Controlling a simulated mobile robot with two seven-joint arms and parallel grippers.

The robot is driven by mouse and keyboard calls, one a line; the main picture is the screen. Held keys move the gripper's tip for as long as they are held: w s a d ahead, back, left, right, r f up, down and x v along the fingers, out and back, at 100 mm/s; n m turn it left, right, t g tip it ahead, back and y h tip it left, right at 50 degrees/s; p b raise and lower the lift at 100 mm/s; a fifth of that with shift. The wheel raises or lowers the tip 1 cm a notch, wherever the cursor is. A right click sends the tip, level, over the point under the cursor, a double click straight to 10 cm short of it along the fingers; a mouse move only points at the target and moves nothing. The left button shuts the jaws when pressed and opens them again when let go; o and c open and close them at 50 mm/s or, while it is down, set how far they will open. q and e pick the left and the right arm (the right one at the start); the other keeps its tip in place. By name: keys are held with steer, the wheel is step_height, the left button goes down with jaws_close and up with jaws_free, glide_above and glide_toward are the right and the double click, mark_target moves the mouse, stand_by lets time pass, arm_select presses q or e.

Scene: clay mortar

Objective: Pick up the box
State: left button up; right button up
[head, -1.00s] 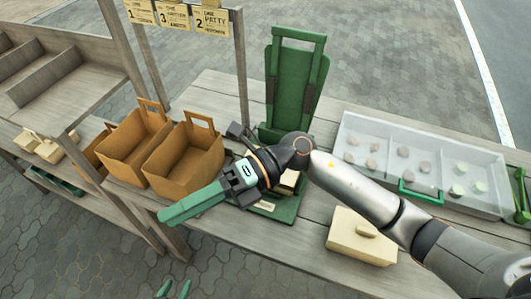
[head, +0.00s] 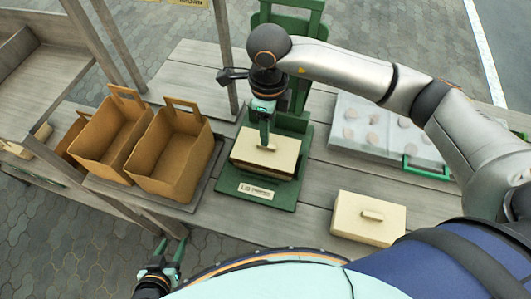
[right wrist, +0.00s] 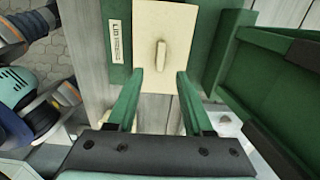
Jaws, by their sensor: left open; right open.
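A cream box with a small handle on its lid (head: 278,153) sits on the green stand (head: 254,192). It also shows in the right wrist view (right wrist: 175,30), with its handle between and just beyond my fingertips. My right gripper (head: 265,143) points down over this box, open; it also shows in the right wrist view (right wrist: 160,76). Whether its fingers touch the handle I cannot tell. A second, similar cream box (head: 372,230) stands on the table to the right. My left gripper (head: 171,246) is open and empty below the table's front edge at lower left.
Two brown bags with handles (head: 172,160) stand left of the green stand. A clear-lidded tray with a green handle (head: 385,130) lies to the right, holding several round pieces. A wooden post (head: 223,60) rises behind. Bare planks (head: 320,190) lie between the two cream boxes.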

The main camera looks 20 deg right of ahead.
mark_target(266, 155)
steer(key=shift+w+a+f+p, duration=0.1)
steer(key=shift+f+p, duration=0.15)
steer(key=shift+f, duration=1.3)
steer(key=shift+w+a+f+p, duration=0.1)
steer(key=shift+f+p, duration=0.1)
steer(key=shift+f, duration=1.35)
steer(key=shift+c, duration=0.3)
jaws_close()
